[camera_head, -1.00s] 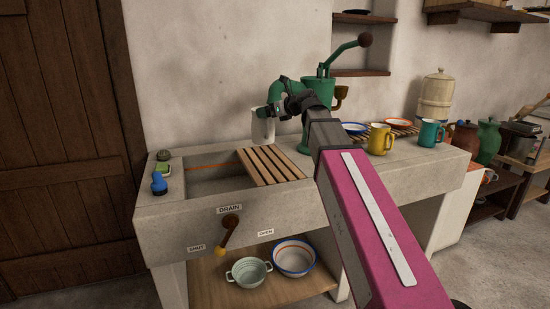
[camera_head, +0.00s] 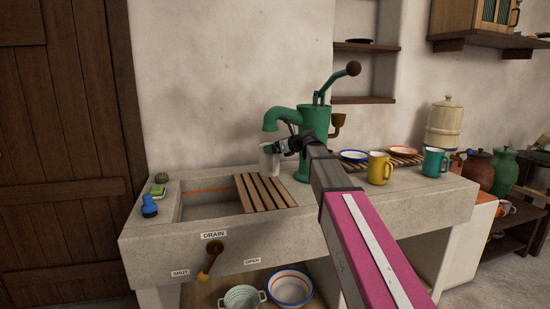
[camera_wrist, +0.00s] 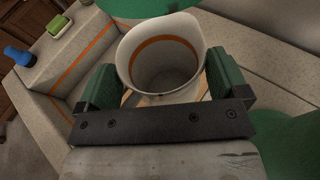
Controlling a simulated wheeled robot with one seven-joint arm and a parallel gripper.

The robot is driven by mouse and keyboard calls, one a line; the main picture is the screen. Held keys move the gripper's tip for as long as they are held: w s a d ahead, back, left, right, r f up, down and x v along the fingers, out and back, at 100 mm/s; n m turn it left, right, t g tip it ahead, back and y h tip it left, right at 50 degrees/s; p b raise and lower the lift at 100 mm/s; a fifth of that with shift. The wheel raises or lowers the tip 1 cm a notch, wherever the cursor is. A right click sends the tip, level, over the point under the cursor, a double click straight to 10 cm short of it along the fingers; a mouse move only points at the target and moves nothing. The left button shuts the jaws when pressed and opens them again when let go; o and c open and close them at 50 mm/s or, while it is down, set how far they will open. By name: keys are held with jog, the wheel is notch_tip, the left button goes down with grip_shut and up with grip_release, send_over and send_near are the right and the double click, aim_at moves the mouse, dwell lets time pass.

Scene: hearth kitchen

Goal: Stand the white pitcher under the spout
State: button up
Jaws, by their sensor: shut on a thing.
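The white pitcher (camera_head: 267,160) is upright below the mouth of the green pump's spout (camera_head: 270,124), at the far end of the slatted wooden rack (camera_head: 265,192). I cannot tell whether its base touches the slats. My gripper (camera_head: 279,148) is shut on the pitcher from the right. In the wrist view the pitcher (camera_wrist: 163,56) shows from above, empty, with an orange band inside, between the green finger pads of my gripper (camera_wrist: 161,82). Green pump metal (camera_wrist: 150,6) shows beyond its rim.
The rack spans the stone sink (camera_head: 208,203). A blue brush (camera_head: 149,207) and a green sponge (camera_head: 157,190) lie on the left ledge. A yellow mug (camera_head: 379,168), a teal mug (camera_head: 434,162) and plates stand to the right. The drain lever (camera_head: 210,262) is in front.

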aim_at(277, 156)
jog(key=shift+f, duration=2.15)
jog(key=o, duration=1)
jog(key=shift+s+d+r, duration=0.1)
jog(key=shift+d+r, duration=0.1)
jog(key=shift+d, duration=0.05)
jog(key=v, duration=1.1)
jog(key=shift+s+d+r, duration=0.15)
